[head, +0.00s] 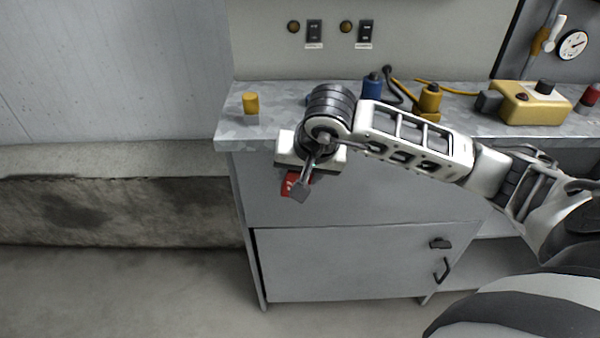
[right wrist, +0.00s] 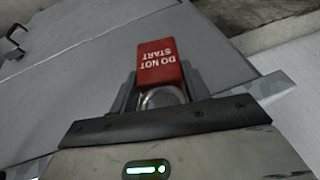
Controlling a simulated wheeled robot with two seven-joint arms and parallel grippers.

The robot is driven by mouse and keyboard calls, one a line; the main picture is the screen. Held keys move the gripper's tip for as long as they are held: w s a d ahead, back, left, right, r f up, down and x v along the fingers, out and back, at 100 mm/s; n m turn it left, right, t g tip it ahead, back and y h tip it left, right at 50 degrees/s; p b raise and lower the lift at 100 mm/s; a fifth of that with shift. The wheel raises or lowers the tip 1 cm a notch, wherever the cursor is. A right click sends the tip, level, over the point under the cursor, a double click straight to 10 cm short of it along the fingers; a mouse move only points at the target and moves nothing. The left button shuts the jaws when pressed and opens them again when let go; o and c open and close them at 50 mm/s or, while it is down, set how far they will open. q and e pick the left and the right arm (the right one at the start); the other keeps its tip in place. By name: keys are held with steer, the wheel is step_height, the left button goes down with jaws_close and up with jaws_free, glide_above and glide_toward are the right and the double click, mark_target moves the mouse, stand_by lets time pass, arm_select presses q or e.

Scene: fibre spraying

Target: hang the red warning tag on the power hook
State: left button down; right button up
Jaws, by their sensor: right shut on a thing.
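The red warning tag (head: 289,183) hangs at the fingers of my right gripper (head: 303,182), in front of the bench's left front edge. In the right wrist view the tag (right wrist: 160,62) shows white letters reading "DO NOT START", upside down. My right gripper (right wrist: 160,97) is shut on it, with a clear or shiny ring part between the fingers. I cannot make out the power hook for certain. My left gripper is in neither view.
A grey bench (head: 228,132) stands over a closed cabinet (head: 340,265). On it are a yellow cylinder (head: 251,103), a blue one (head: 372,86), a yellow fitting (head: 430,98) and a yellow box (head: 535,108). Two black switches (head: 314,31) (head: 365,32) are on the wall. Left floor is clear.

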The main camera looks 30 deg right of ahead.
stand_by(0.4)
steer(key=o, duration=1.1)
